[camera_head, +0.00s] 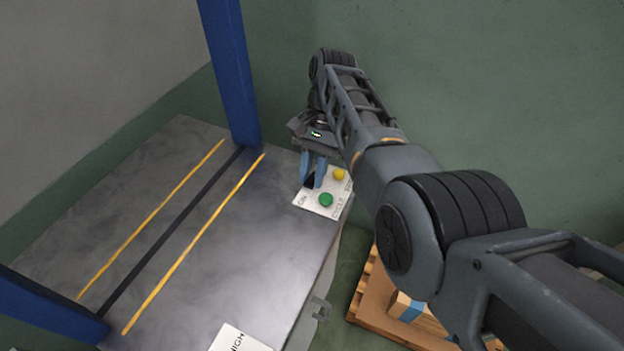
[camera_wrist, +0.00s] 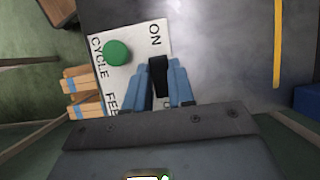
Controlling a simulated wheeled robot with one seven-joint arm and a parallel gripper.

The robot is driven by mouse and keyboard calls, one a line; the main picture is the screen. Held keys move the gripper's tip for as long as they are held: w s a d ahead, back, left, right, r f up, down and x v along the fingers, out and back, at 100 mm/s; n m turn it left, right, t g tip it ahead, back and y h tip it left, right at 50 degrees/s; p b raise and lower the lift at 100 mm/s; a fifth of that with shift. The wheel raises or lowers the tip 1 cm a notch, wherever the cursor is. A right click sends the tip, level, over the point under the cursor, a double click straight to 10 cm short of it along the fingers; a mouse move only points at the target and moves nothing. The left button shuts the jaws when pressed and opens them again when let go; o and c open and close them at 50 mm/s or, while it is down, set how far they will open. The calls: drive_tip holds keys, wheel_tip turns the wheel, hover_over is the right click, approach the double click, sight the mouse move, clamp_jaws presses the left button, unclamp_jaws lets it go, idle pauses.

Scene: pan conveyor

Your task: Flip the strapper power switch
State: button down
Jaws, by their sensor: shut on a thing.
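The strapper's control panel (camera_head: 316,201) is a white plate at the right edge of the grey machine top. It carries a green button (camera_head: 326,200), a yellow button (camera_head: 339,174) and the black power switch (camera_wrist: 158,75). In the wrist view the panel (camera_wrist: 133,48) shows ON beside the switch's far end, CYCLE by the green button (camera_wrist: 117,53) and a partly covered FEED label. My gripper (camera_head: 313,184), with blue fingers, points down at the panel. In the wrist view my gripper (camera_wrist: 166,80) is shut on the switch, one finger on each side. The switch's near end is hidden between the fingers.
The machine top (camera_head: 230,270) has two yellow lines and a dark slot. A blue frame post (camera_head: 231,75) rises behind it. A white label reading HIGH (camera_head: 238,340) lies at the front. A pallet (camera_head: 372,290) with a carton (camera_head: 418,314) stands on the floor at right.

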idle(0.3)
drive_tip(key=c, duration=1)
unclamp_jaws()
drive_tip(key=shift+o, duration=0.2)
drive_tip(key=shift+w, duration=0.1)
drive_tip(key=v, duration=0.7)
drive_tip(key=shift+r+b, duration=0.3)
drive_tip(key=shift+w+d, duration=0.15)
